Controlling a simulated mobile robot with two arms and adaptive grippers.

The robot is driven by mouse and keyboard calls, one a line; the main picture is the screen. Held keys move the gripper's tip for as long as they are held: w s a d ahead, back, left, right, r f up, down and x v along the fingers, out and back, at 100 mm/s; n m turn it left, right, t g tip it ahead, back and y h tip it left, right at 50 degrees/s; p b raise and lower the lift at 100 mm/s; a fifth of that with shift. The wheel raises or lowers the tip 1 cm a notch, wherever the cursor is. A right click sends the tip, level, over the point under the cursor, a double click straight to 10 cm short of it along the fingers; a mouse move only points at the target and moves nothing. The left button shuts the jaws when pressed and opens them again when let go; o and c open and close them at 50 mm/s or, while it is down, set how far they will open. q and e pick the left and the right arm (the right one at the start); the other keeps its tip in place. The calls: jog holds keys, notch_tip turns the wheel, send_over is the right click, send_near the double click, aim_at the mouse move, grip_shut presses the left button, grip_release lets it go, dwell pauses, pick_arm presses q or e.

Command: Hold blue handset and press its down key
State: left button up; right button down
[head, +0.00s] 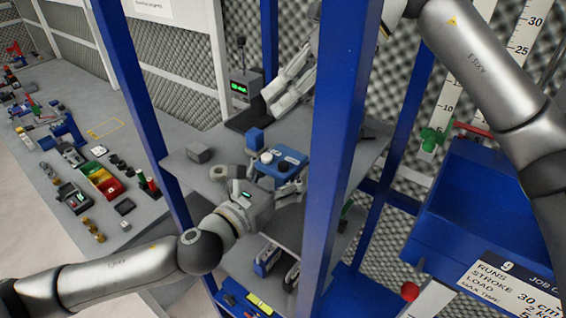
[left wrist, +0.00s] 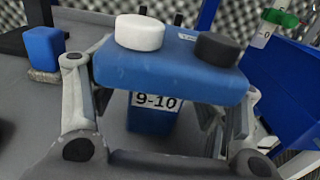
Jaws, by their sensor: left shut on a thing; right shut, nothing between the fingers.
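The blue handset (head: 284,162) is above the grey shelf inside the blue frame. It has a white round key and a dark round key on top, clear in the left wrist view (left wrist: 180,78). A part labelled "9-10" (left wrist: 152,118) shows under its head. My left gripper (head: 280,180) is shut on the handset, with fingers on both sides of it in the left wrist view (left wrist: 158,100). My right gripper (head: 274,98) is shut and empty, above and behind the handset, apart from both keys. A blue post hides part of the right arm. I cannot tell which key is down.
A blue upright post (head: 343,150) stands just right of the handset. A blue block (head: 254,137) and a grey block (head: 199,153) are on the shelf nearby. A device with a green display (head: 240,88) is behind. A blue bin (head: 480,200) is at right.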

aim_at(283, 161)
jog(key=shift+f, duration=4.15)
jog(key=shift+f, duration=0.1)
jog(key=shift+f, duration=0.3)
